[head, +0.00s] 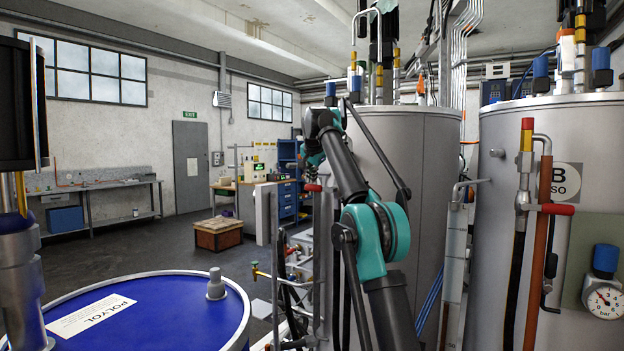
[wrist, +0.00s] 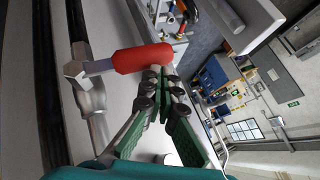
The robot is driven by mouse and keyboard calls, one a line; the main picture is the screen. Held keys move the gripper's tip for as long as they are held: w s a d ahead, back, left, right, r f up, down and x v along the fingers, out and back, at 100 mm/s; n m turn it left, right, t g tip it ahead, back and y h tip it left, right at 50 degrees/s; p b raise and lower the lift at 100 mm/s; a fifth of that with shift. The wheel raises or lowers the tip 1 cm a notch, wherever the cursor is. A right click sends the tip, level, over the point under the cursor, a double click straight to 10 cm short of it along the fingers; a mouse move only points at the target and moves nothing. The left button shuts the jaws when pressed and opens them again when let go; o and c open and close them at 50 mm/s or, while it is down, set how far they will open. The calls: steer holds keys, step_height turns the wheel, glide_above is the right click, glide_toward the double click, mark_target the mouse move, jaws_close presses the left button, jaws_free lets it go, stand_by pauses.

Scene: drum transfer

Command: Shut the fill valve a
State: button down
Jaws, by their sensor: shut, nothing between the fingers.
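The fill valve a has a red lever handle (wrist: 142,58) on a metal valve body (wrist: 84,75) in the wrist view. The handle sticks out sideways from the pipe. My gripper (wrist: 160,72) is shut and empty, its fingertips right at the handle's outer part; I cannot tell whether they touch it. In the head view a small red handle (head: 313,187) shows beside the left tank (head: 415,150), just under the end of my arm. My fingers are not clear in that view, and my arm hides part of the tank's pipework.
A blue POLYOL drum (head: 150,315) stands at the front left. The right tank, marked B ISO (head: 500,220), has its own red-handled valve (head: 557,209) and a gauge (head: 605,301). A wooden crate (head: 218,233) stands on open floor further back.

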steer(key=v, duration=1.2)
steer(key=s+d+f+n+g, duration=0.1)
steer(key=s+d+f+n, duration=0.2)
steer(key=f, duration=0.6)
steer(key=s+d+f+g, duration=0.15)
steer(key=s+f, duration=0.35)
steer(key=f, duration=0.5)
steer(key=s+d+f+n, duration=0.2)
steer(key=s+d+f, duration=0.2)
steer(key=f, duration=0.5)
steer(key=s+d+f+n+g, duration=0.1)
steer(key=s+d+f+n, duration=0.1)
steer(key=s+f, duration=1.4)
steer(key=s+d+f+n+g, duration=0.1)
steer(key=s+f+n, duration=0.1)
steer(key=s+f, duration=1.4)
steer(key=s, duration=0.4)
steer(key=shift+d+f, duration=0.2)
steer(key=shift+d, duration=0.15)
